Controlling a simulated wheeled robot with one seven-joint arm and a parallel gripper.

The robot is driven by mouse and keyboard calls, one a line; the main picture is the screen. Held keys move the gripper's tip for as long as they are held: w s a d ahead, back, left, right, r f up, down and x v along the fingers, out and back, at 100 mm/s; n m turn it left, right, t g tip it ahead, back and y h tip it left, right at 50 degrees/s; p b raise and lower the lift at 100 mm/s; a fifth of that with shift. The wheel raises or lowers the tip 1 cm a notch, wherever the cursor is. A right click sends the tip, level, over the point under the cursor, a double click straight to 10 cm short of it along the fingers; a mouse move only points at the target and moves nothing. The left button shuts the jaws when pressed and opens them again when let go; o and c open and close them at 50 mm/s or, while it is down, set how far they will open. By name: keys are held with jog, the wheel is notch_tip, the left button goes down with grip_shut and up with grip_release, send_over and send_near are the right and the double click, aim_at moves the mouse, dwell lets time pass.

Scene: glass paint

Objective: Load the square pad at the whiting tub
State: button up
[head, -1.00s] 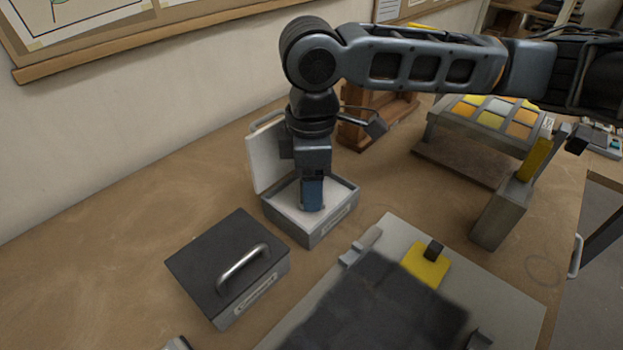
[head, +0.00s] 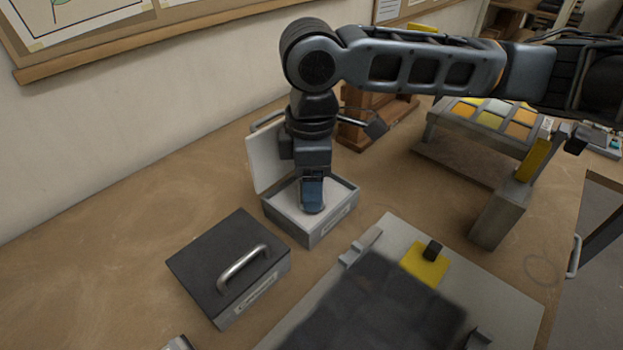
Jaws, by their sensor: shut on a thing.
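My gripper (head: 313,176) points down into the open whiting tub (head: 313,236), a grey box with a white inside and its lid tipped up behind it. Below the jaws is a blue piece (head: 313,197), shut in the gripper. I take it for the pad, but its square face cannot be made out. Its lower end is at the white fill (head: 336,193) inside the tub; whether it touches cannot be told. The gripper hides part of the tub's back and lid.
A closed dark box (head: 215,262) with a metal handle stands in front left. A pale board (head: 500,305) carries a dark tiled panel (head: 375,310) and a yellow square (head: 425,265) with a black knob. A rack of coloured panes (head: 490,118) and a grey stand (head: 500,212) are at right.

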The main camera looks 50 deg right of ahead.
jog(key=shift+r+p, duration=3.05)
jog(key=shift+r, duration=0.45)
